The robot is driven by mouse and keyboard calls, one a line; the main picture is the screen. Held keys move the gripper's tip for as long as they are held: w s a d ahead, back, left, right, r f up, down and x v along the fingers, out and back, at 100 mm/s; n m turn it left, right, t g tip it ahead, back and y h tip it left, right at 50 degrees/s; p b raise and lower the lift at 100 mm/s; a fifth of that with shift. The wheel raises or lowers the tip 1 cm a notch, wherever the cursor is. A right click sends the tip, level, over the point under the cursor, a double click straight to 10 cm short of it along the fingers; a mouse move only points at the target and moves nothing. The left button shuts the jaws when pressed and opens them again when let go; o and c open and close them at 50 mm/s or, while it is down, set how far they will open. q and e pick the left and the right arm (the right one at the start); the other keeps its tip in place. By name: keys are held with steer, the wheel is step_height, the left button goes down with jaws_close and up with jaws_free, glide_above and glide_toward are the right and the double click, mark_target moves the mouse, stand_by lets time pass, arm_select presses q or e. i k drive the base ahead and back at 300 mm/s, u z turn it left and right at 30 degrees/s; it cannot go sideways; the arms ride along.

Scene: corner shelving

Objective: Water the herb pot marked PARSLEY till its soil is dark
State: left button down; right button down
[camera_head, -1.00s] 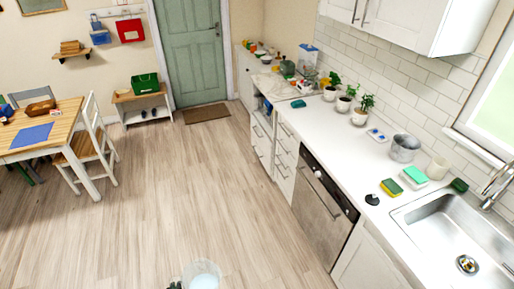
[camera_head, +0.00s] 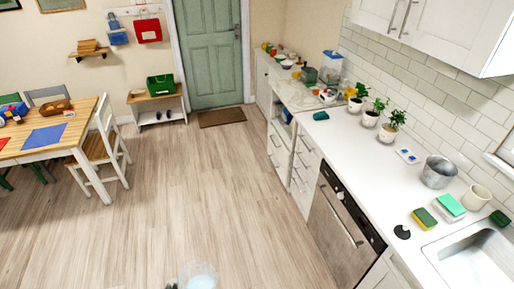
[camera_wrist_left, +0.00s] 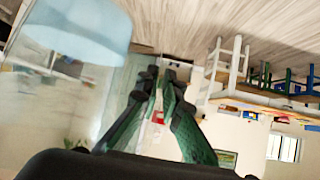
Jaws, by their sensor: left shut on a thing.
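Three potted herbs stand in a row on the white counter along the tiled wall: a far pot (camera_head: 355,104), a middle pot (camera_head: 370,119) and a near pot (camera_head: 387,134). Any markings are too small to read, and I cannot see their soil clearly. My left gripper (camera_head: 172,286) shows only as a dark bit at the bottom edge, beside a clear vessel (camera_head: 202,272) with pale blue liquid. In the left wrist view my left gripper (camera_wrist_left: 160,78) is shut on the clear vessel (camera_wrist_left: 45,100), whose pale liquid shows at the upper left. My right gripper is out of view.
On the counter (camera_head: 350,150) are a metal pot (camera_head: 439,171), a cup (camera_head: 476,197), sponges (camera_head: 424,218) and a small blue-and-white item (camera_head: 408,155). The sink (camera_head: 475,262) is at the near right. A dining table (camera_head: 55,140) stands left. The wooden floor between is clear.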

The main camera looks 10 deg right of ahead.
mark_target(388, 132)
steer(key=u, duration=0.05)
steer(key=i, duration=3.8)
steer(key=z, duration=3.35)
